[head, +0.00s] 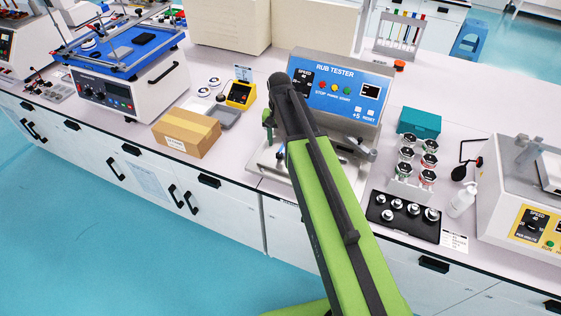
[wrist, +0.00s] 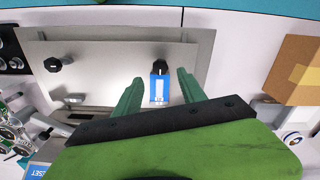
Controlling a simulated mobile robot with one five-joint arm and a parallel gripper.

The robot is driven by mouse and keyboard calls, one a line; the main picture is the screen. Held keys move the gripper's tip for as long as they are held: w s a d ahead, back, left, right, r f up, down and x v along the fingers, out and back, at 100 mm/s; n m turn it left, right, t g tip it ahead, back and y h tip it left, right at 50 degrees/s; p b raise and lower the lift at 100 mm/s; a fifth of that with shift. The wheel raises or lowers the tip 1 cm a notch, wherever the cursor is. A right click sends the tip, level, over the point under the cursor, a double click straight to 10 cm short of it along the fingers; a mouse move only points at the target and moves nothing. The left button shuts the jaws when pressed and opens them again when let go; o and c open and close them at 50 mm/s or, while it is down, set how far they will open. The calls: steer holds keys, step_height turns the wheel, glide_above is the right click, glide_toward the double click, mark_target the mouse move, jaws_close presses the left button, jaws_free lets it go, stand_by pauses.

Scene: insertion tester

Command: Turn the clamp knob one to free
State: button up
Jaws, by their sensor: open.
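The rub tester (head: 362,72) stands on the bench behind my arm. Its grey metal base plate (wrist: 110,38) fills the upper left of the wrist view. A small black knob (wrist: 160,67) sits on the plate with a blue and white label (wrist: 159,90) beside it. A second black knob (wrist: 54,64) is further left; which is clamp knob one cannot be read. My gripper (wrist: 160,76) is open, its green fingers on either side of the labelled knob, with visible gaps. Contact and height are unclear. In the head view my arm hides the knobs and most of the gripper.
A cardboard box (head: 187,132) stands left of the tester, also seen at right in the wrist view (wrist: 296,70). A teal box (head: 420,122), a rack of dark-topped round pieces (head: 408,165) and a black tray of metal weights (head: 402,222) stand to its right.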

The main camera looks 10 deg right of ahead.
mark_target(280, 154)
step_height(280, 154, down, 6)
steer(key=b, duration=0.4)
steer(key=shift+f+b, duration=0.1)
steer(key=shift+b, duration=0.2)
